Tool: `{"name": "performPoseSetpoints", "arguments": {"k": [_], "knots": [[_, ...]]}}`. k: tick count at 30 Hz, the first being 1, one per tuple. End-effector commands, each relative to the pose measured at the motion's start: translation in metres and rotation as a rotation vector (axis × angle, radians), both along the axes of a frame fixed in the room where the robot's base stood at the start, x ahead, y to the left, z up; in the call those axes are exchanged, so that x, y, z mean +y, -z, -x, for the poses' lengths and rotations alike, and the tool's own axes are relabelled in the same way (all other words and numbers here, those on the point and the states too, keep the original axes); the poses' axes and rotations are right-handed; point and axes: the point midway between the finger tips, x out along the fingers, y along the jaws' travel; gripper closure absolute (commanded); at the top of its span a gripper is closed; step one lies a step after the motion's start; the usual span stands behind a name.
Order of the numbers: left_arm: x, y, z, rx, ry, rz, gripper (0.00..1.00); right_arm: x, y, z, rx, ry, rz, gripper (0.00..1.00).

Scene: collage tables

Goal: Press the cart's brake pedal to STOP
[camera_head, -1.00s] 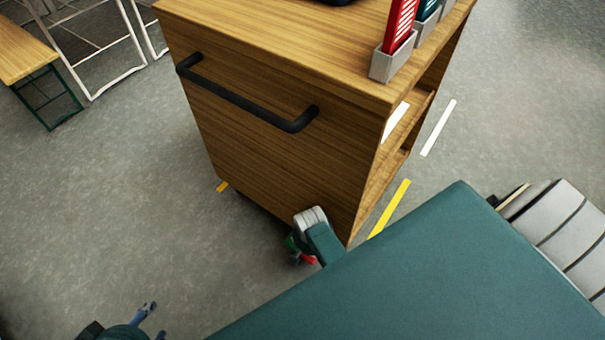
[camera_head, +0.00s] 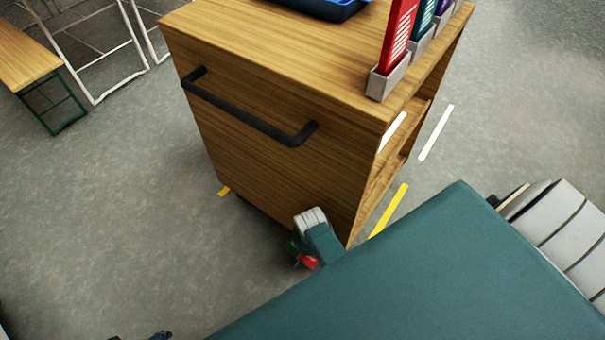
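The wooden cart (camera_head: 255,165) stands in the middle of the head view, with a black bar handle (camera_head: 250,115) on its near face. Low at its near bottom edge are a small green part (camera_head: 291,245) and a red part (camera_head: 308,262), which look like the brake pedal; they are partly covered. A teal and pale grey link of my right arm (camera_head: 318,232) hangs just over them. The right gripper's fingers are hidden, so contact with the pedal cannot be told. Only a sliver of my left gripper (camera_head: 160,336) shows at the bottom edge, away from the cart.
A blue tray (camera_head: 320,8) and coloured folders in grey holders (camera_head: 388,82) are on the cart top. Yellow tape (camera_head: 389,211) and white tape (camera_head: 436,132) mark the floor. A wooden table (camera_head: 22,55) stands at the upper left. The floor left of the cart is clear.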

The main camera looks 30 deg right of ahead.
Motion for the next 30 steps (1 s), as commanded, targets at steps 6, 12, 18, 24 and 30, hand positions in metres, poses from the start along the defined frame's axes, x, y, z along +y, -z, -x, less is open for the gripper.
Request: {"name": "performPoseSetpoints", "arguments": {"k": [6, 12, 18, 24, 30], "knots": [[-0.001, 0.017, -0.002, 0.010, 0.002, -0.001, 0.55, 0.000, -0.006, 0.000, 0.000, 0.000, 0.000, 1.00], [-0.001, 0.032, -0.004, 0.016, 0.004, -0.001, 0.55, 0.000, -0.010, 0.000, 0.000, 0.000, 0.000, 1.00], [-0.002, 0.048, -0.004, 0.025, 0.005, -0.002, 0.55, 0.000, -0.014, 0.000, 0.000, 0.000, 0.000, 1.00], [-0.002, 0.064, -0.004, 0.032, 0.007, -0.003, 0.55, 0.000, -0.017, 0.000, 0.000, 0.000, 0.000, 1.00], [-0.002, 0.070, -0.003, 0.034, 0.007, -0.002, 0.55, 0.000, -0.018, 0.000, 0.000, 0.000, 0.000, 1.00]]}}
